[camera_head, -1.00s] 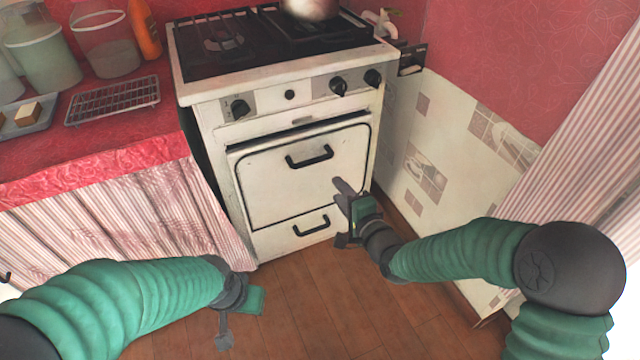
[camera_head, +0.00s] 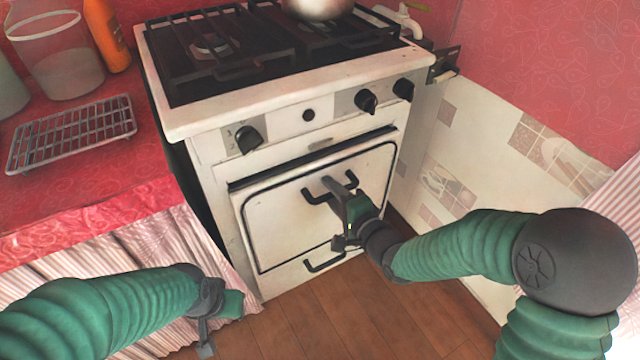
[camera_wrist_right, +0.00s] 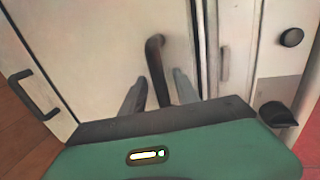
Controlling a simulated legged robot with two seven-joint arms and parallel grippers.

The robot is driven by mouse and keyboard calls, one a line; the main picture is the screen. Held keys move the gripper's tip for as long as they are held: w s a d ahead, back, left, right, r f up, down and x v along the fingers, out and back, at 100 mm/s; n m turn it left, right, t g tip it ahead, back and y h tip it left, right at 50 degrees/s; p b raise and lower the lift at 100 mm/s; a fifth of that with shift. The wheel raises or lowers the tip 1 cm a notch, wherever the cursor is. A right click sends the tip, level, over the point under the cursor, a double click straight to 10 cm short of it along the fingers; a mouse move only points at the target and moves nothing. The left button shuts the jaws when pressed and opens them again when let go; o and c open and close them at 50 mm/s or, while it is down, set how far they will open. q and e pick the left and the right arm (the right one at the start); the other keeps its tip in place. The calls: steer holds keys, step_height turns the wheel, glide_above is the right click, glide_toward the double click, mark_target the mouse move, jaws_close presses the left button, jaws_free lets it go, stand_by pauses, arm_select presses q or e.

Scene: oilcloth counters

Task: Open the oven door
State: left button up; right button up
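The white oven door (camera_head: 275,233) is shut in the front of the stove (camera_head: 285,115). Its dark bar handle (camera_head: 311,193) is partly hidden behind my right gripper (camera_head: 337,191). In the right wrist view the handle (camera_wrist_right: 156,65) stands between the two fingers of the right gripper (camera_wrist_right: 160,92), which are apart with a visible gap on each side of the bar. My left gripper (camera_head: 207,325) hangs low, left of the stove and away from the door; its fingers do not show clearly.
A drawer handle (camera_head: 325,262) sits below the door. Knobs (camera_head: 248,139) line the panel above. A pot (camera_head: 318,8) stands on the hob. A counter with a wire rack (camera_head: 72,133) is at left, a tiled wall (camera_head: 470,165) at right. Brown floor (camera_head: 310,320) is open in front.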

steer(key=shift+d+r, duration=0.1)
steer(key=shift+d, duration=0.4)
steer(key=c, duration=0.5)
steer(key=shift+a, duration=0.3)
jaws_close()
steer(key=shift+s+f, duration=0.15)
steer(key=shift+f, duration=0.1)
